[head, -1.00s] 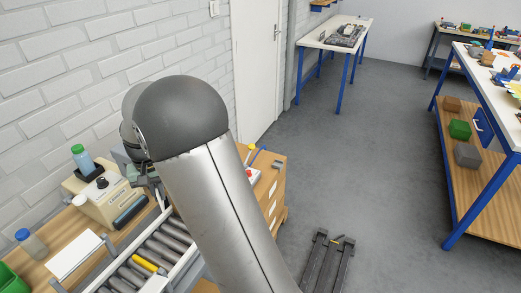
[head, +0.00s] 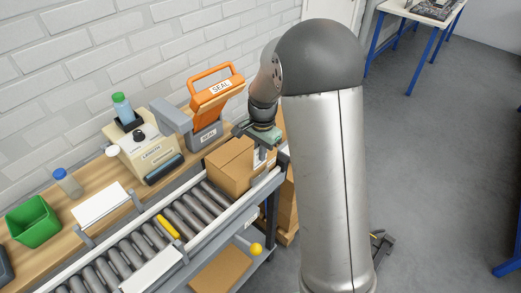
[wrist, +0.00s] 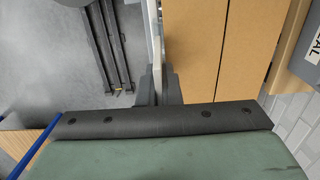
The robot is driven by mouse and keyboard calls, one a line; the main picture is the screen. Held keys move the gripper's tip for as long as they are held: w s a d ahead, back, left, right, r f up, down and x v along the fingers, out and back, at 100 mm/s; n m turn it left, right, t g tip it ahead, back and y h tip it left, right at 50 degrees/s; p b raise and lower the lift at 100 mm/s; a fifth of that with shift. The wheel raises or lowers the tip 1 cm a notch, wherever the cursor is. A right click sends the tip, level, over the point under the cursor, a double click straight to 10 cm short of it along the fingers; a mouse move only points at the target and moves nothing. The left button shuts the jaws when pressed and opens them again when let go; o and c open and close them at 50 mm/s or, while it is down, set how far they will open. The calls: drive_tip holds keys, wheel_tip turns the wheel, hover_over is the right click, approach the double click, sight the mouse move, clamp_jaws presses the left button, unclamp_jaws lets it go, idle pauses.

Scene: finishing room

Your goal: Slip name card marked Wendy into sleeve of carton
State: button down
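The brown carton (head: 231,168) stands at the far end of the roller conveyor; it also fills the right of centre in the wrist view (wrist: 213,45). My gripper (head: 264,142) is at the carton's right side, pointing down. A white piece with dark marks (head: 262,158) shows just below it against that side; card or sleeve, I cannot tell, and no name is readable. In the wrist view my dark fingertips (wrist: 158,88) are close together beside the carton. A thin pale strip runs between or behind them. Whether they pinch it is unclear.
An orange-handled sealer (head: 215,100), a label printer (head: 145,150), bottles and a green bin (head: 33,221) stand along the wall bench. Conveyor rollers (head: 187,212) lie in front. Open floor lies to the right.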

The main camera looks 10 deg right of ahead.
sight(260, 163)
drive_tip(key=shift+f+b, duration=1.05)
drive_tip(key=shift+f, duration=0.75)
drive_tip(key=shift+s+f, duration=0.1)
drive_tip(key=shift+f, duration=0.05)
drive_tip(key=shift+s+f, duration=0.15)
drive_tip(key=c, duration=1.5)
unclamp_jaws()
drive_tip(key=shift+a, duration=0.1)
drive_tip(key=shift+c, duration=0.2)
drive_tip(key=shift+a, duration=0.1)
drive_tip(key=shift+c, duration=0.2)
drive_tip(key=shift+r, duration=0.2)
drive_tip(key=shift+o, duration=1.2)
drive_tip(key=shift+w+r+p, duration=0.25)
drive_tip(key=shift+r+p, duration=0.4)
drive_tip(key=shift+r, duration=0.45)
